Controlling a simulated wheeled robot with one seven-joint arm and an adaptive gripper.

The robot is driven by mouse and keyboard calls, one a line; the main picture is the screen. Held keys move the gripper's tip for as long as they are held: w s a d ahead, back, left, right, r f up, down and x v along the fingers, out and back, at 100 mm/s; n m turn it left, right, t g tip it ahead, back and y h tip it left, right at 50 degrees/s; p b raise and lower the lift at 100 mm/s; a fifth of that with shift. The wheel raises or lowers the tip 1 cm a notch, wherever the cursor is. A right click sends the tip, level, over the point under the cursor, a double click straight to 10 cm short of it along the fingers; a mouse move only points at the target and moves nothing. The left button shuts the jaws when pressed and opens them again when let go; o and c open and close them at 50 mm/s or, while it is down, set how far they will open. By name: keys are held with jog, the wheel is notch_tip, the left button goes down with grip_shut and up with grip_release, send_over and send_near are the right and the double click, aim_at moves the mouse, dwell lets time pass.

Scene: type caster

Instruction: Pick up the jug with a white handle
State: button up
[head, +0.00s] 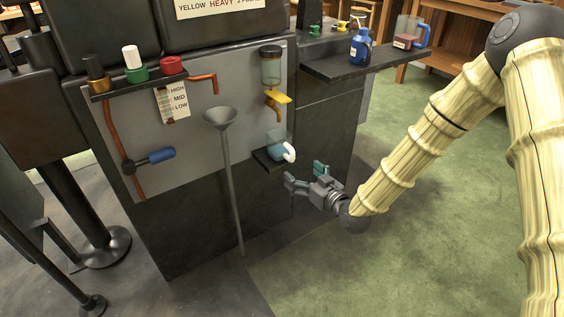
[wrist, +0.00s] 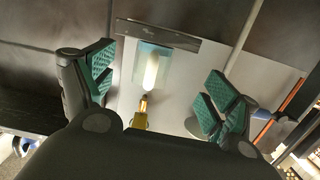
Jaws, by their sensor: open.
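The jug with a white handle (head: 275,147) stands on a small dark shelf (head: 266,160) on the side of the machine, below a yellow tap (head: 278,97). Its body is clear and bluish, and its handle faces right, towards my arm. My gripper (head: 305,178) is open and empty, below and to the right of the jug, apart from it. In the wrist view, which looks upside down, the jug (wrist: 150,66) shows between the green-padded fingers, farther off, with its pale handle towards the camera. The tap (wrist: 139,121) shows below it there.
A grey funnel on a long pipe (head: 224,150) stands left of the jug. A dark side ledge (head: 350,64) above right holds a blue bottle (head: 360,46) and a jug with a blue handle (head: 421,34). The green floor right of the machine is clear.

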aim_at(285, 151)
jog(key=shift+w+a+r+n+t+y+b, duration=0.25)
jog(key=shift+w+r+b, duration=0.15)
jog(key=shift+w+r, duration=0.15)
jog(key=shift+w+a+r+n+t+y+b, duration=0.15)
jog(key=shift+w+a+r+t+y+b, duration=0.15)
jog(key=shift+w+r, duration=0.3)
jog(key=shift+w, duration=0.15)
jog(key=b+x, duration=0.1)
jog(key=x, duration=0.4)
jog(key=shift+w+b, duration=0.1)
jog(key=shift+b, duration=0.2)
jog(key=b+x, duration=0.1)
jog(key=x, duration=0.1)
jog(key=f+b+x, duration=0.1)
jog(key=x, duration=0.1)
jog(key=shift+w, duration=0.25)
jog(key=shift+w+a+r, duration=0.2)
jog(key=shift+w+a, duration=0.05)
jog(key=shift+w, duration=0.05)
jog(key=c, duration=1.3)
jog(key=shift+c, duration=0.2)
